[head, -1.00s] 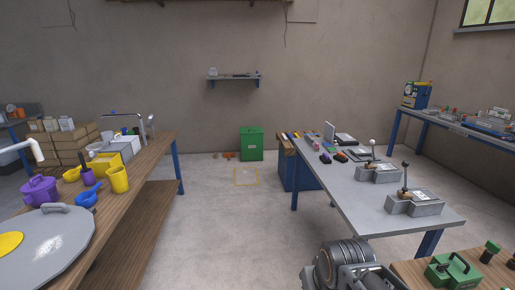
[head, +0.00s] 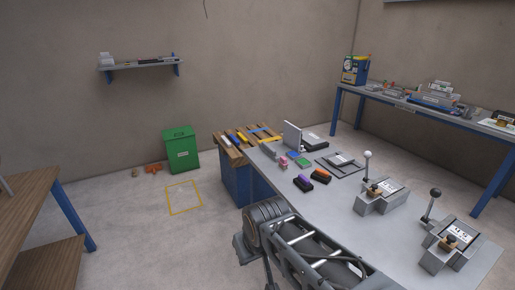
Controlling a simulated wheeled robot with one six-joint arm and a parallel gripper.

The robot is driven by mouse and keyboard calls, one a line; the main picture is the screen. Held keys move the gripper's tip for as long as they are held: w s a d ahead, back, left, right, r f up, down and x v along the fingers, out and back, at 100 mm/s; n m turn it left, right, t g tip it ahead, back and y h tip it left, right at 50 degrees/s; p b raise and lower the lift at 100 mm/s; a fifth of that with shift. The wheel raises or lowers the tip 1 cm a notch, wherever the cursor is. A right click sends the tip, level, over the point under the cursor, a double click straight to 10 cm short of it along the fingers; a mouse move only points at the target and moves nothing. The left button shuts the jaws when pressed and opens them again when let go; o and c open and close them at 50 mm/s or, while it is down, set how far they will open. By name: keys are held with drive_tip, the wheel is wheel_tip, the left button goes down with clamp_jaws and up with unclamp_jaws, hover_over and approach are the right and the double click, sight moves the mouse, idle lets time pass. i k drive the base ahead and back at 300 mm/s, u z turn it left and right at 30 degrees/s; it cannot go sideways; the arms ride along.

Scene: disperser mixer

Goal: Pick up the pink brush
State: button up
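A small pink object (head: 283,161) stands on the grey table (head: 335,222), near its far left end. It is too small to tell for sure that it is the pink brush. Close in front of it lie a black block-shaped item with a purple top (head: 303,182) and one with an orange top (head: 321,175). Part of my arm shows at the bottom middle, in front of the table's near left edge. My gripper's fingers cannot be made out in the head view.
Two grey lever units (head: 381,196) (head: 447,246) stand on the table's right part. Small green and blue pieces (head: 299,158) lie beside the pink object. A wooden-topped blue bench (head: 237,178) adjoins the far end. A green bin (head: 181,149) stands by the wall.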

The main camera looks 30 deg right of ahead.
sight(282, 162)
drive_tip(key=i, duration=3.4)
drive_tip(key=z, duration=2.7)
